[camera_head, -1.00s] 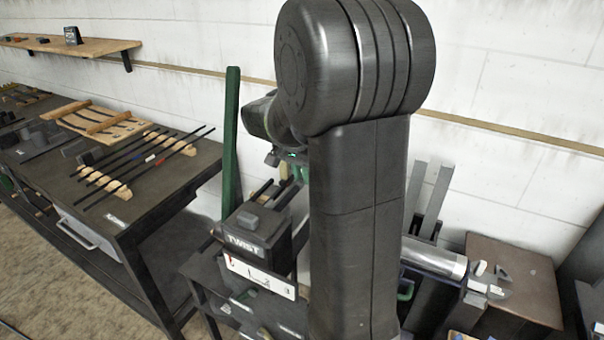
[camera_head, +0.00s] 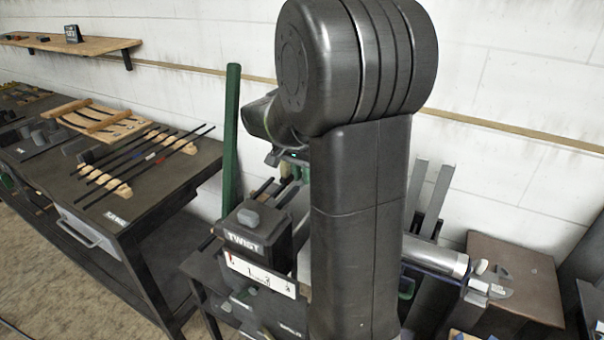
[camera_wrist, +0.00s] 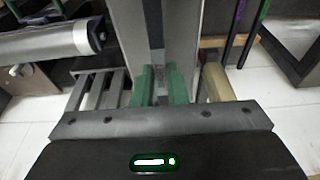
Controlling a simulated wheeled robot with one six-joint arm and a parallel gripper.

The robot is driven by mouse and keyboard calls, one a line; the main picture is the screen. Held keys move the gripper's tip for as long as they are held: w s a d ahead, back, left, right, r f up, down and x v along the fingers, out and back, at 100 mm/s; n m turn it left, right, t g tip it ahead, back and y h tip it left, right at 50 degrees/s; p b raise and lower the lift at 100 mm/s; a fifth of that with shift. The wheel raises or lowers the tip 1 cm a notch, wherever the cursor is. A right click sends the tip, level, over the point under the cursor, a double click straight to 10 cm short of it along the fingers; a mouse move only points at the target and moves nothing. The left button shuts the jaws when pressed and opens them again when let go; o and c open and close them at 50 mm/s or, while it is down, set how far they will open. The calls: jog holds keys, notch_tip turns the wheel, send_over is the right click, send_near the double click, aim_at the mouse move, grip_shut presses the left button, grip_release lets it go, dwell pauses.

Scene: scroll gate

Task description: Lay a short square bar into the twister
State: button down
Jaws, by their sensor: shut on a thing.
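The twister (camera_head: 243,240), a dark block marked TWIST with a grey knob on top, stands on a dark stand left of my arm in the head view. My gripper (camera_wrist: 161,88) shows in the wrist view as two green fingertips close together, shut on a narrow grey piece (camera_wrist: 160,72), which looks like the short square bar. Its ends and length cannot be told. In the head view my gripper (camera_head: 290,166) is behind and above the twister, mostly hidden by my arm. Whether the bar touches the twister cannot be told.
A green post (camera_head: 231,140) stands behind the twister. A bench (camera_head: 150,205) with dark rods on wooden racks is at left. A silver cylinder (camera_head: 436,256) and a brown box (camera_head: 525,275) are at right. Two grey upright bars (camera_head: 437,200) lean near the wall.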

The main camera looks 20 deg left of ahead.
jog(key=c, duration=1.4)
grip_release()
jog(key=shift+o, duration=0.2)
jog(key=v, duration=1.3)
jog(key=shift+r, duration=0.35)
jog(key=shift+s, duration=0.15)
jog(key=x, duration=1.3)
jog(key=shift+f, duration=0.4)
jog(key=shift+w+r, duration=0.15)
jog(key=shift+w, duration=0.05)
jog(key=shift+s, duration=0.1)
